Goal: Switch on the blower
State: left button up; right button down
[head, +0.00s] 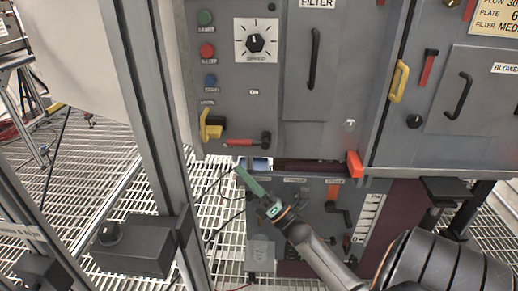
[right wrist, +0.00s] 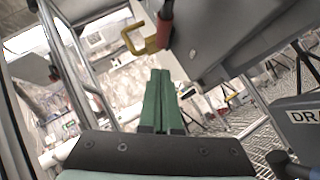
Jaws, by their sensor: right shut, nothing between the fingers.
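A grey control panel (head: 225,125) carries a green button (head: 205,18), a red button (head: 207,51), a blue button (head: 210,80) and a black rotary knob (head: 255,43) on a white dial plate. Their small labels are blurred. A label reading BLOWER (head: 505,69) is on a grey door at the far right. My right gripper (head: 241,170) is shut and empty, its green fingers just below the panel's lower edge, apart from the buttons. Its fingers also show together in the right wrist view (right wrist: 161,80). My left gripper is not in view.
A yellow lever (head: 210,126) and a red-and-black handle (head: 250,141) stick out low on the panel. An orange block (head: 355,164) sits at the cabinet's lower edge. A metal post (head: 150,110) with a black box (head: 135,245) stands left. Grated floor (head: 90,160) lies beyond.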

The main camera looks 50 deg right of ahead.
aim_at(239, 143)
jog(key=shift+w+d+r, duration=0.3)
jog(key=shift+r, duration=0.3)
jog(key=shift+w+d+r, duration=0.25)
jog(key=shift+r, duration=0.35)
jog(key=shift+w+d+r, duration=0.3)
jog(key=shift+r, duration=0.3)
jog(key=shift+a+r+m+t+h+b, duration=0.1)
jog(key=shift+m+t+h+b, duration=0.3)
jog(key=shift+t+b, duration=0.1)
